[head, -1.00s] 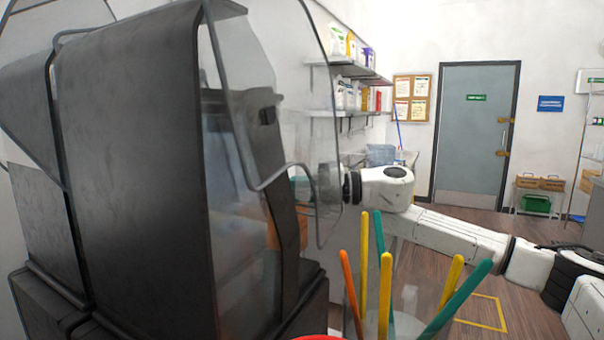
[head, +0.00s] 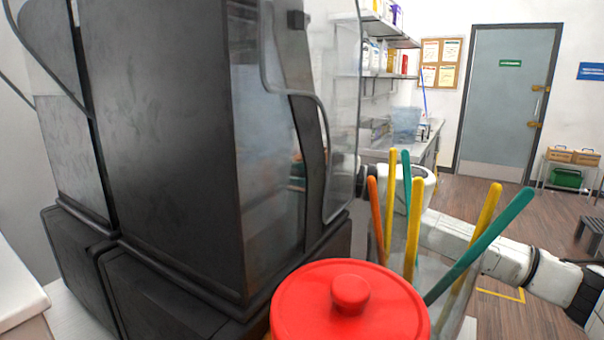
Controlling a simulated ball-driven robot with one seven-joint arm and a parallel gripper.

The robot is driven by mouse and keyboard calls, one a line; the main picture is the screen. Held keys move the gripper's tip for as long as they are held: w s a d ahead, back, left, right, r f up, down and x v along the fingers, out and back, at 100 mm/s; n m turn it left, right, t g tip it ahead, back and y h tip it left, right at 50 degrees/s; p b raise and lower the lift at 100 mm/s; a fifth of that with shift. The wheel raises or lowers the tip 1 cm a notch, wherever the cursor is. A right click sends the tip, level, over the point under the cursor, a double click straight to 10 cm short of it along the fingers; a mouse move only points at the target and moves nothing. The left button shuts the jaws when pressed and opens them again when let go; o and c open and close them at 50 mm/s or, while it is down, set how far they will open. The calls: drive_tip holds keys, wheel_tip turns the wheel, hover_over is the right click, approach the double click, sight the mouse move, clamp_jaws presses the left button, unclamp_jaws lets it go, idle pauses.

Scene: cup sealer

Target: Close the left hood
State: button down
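A black machine housing (head: 170,130) fills the left and middle of the head view. A clear hood (head: 343,110) with a dark rim is at its right side, its lower edge near the black base. A second clear hood (head: 42,50) shows on another black unit at the far left. I cannot tell for sure which is the left hood, or how far either is open. My arm reaches in from the right, behind the sticks, with its wrist by the near hood's right edge. My gripper's fingers are hidden or blurred behind the hood; I cannot tell whether they touch it.
A red-lidded container (head: 350,305) stands in front. Several coloured sticks (head: 413,225) stand in a clear holder beside it, in front of my arm. Wall shelves (head: 385,75), a counter and a grey door (head: 507,95) are behind. Open floor lies at the right.

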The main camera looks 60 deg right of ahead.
drive_tip(key=shift+a+f, duration=0.2)
drive_tip(key=shift+f, duration=0.2)
drive_tip(key=c, duration=1.4)
unclamp_jaws()
drive_tip(key=shift+o, duration=1.4)
drive_tip(key=shift+r, duration=0.15)
drive_tip(key=shift+s, duration=0.1)
drive_tip(key=r+b+v, duration=0.1)
drive_tip(key=v, duration=0.9)
drive_tip(key=shift+s+d+f+b, duration=0.15)
drive_tip(key=shift+s+f+b, duration=0.15)
drive_tip(key=shift+f, duration=0.2)
